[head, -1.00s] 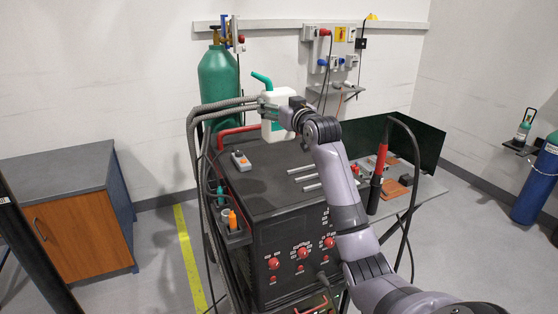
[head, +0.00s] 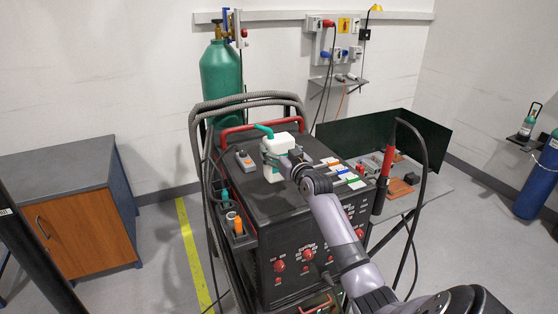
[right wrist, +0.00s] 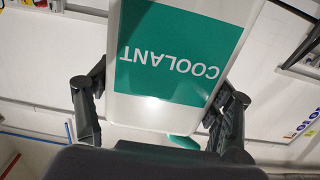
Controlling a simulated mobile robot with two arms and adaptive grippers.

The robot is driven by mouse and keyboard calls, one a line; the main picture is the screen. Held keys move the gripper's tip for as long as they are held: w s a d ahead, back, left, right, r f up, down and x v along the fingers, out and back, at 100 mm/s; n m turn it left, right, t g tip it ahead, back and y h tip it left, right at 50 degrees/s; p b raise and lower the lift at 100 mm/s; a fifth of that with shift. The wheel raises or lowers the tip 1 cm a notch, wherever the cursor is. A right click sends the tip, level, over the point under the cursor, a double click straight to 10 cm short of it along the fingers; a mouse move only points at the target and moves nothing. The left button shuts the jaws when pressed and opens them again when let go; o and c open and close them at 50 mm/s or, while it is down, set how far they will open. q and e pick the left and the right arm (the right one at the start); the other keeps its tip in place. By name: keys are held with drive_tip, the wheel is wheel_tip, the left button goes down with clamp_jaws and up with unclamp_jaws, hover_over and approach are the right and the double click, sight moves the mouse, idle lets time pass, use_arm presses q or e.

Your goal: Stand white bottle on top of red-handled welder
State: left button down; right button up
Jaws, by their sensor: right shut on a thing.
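The white bottle (head: 277,145) has a green spout and shows upright over the top of the welder in the head view. Its green COOLANT label (right wrist: 175,60) fills the middle of the right wrist view, with the lettering upside down there. My right gripper (head: 278,162) is shut on the bottle, one finger on each side. The red-handled welder (head: 262,215) is a dark box with a red bar handle at its back and red knobs on its front. I cannot tell whether the bottle's base touches the welder top. My left gripper is not in view.
A grey remote with an orange button (head: 245,160) lies on the welder top, left of the bottle. Several coloured-tipped rods (head: 350,178) lie to the right. Hoses loop around the welder's left side. A green gas cylinder (head: 221,80) stands behind.

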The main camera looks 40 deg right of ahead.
drive_tip(key=shift+s+f, duration=0.15)
drive_tip(key=shift+f, duration=0.05)
wheel_tip(320, 180, down, 4)
drive_tip(key=shift+f, duration=0.1)
idle(0.3)
drive_tip(key=o, duration=1.9)
drive_tip(key=shift+a+f, duration=0.1)
drive_tip(key=shift+f, duration=0.05)
drive_tip(key=shift+p, duration=0.3)
drive_tip(key=shift+s+a, duration=0.15)
drive_tip(key=shift+s, duration=0.15)
drive_tip(key=b+v, duration=0.2)
drive_tip(key=v, duration=0.9)
drive_tip(key=shift+s, duration=0.2)
